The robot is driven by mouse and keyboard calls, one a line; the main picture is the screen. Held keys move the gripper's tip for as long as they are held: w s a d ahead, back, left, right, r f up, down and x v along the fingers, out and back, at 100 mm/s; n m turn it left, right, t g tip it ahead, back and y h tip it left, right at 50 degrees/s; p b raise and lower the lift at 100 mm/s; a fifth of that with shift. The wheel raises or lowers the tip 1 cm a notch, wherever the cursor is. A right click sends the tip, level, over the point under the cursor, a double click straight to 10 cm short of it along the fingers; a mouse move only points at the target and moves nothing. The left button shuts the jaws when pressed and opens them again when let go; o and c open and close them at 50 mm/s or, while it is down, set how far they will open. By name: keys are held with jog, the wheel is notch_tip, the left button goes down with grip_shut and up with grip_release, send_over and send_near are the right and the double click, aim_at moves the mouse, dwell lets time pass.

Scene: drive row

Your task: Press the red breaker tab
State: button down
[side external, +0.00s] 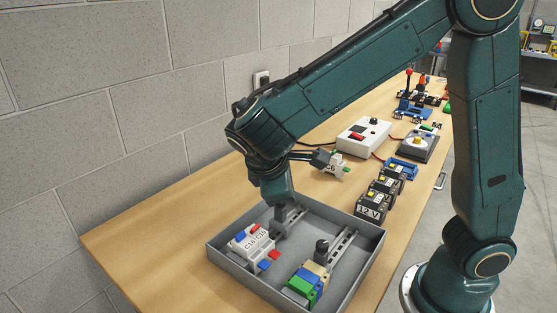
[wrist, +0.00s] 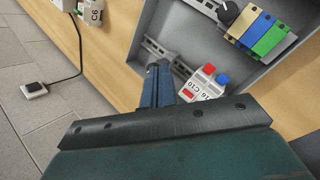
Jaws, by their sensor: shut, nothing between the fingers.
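The breaker pair (side external: 252,243), white blocks marked C16 and C10, is clipped on a rail inside a grey tray (side external: 372,243); it also shows in the wrist view (wrist: 199,88). A red tab (side external: 275,255) and a blue tab (side external: 264,265) stick out on its near side; the wrist view shows this red tab (wrist: 208,69) and blue tab (wrist: 222,79). Smaller red (side external: 254,228) and blue (side external: 240,236) parts show on the far side. My gripper (side external: 279,232) is shut and empty, pointing down into the tray beside the breakers. Its closed tip (wrist: 157,68) appears apart from the red tab.
A second rail in the tray holds a black knob (side external: 322,248) and yellow, blue and green terminal blocks (side external: 305,284). Behind the tray are a loose C6 breaker (side external: 328,163), 12 V blocks (side external: 371,206) and a white switch box (side external: 364,137). Bare table lies left of the tray.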

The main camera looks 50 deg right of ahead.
aim_at(275, 251)
jog(key=shift+w+a+f+n+h, duration=0.25)
jog(key=shift+a+f+n+h, duration=0.35)
jog(key=shift+a+f, duration=0.4)
jog(key=shift+w+a+f+n+h, duration=0.2)
jog(key=shift+a+f+n+h, duration=0.4)
jog(key=shift+a+f, duration=0.35)
jog(key=shift+a, duration=0.1)
jog(key=shift+f, duration=4.3)
jog(key=shift+f, duration=0.35)
jog(key=shift+f, duration=0.75)
jog(key=shift+w+r, duration=0.1)
jog(key=shift+r, duration=1.1)
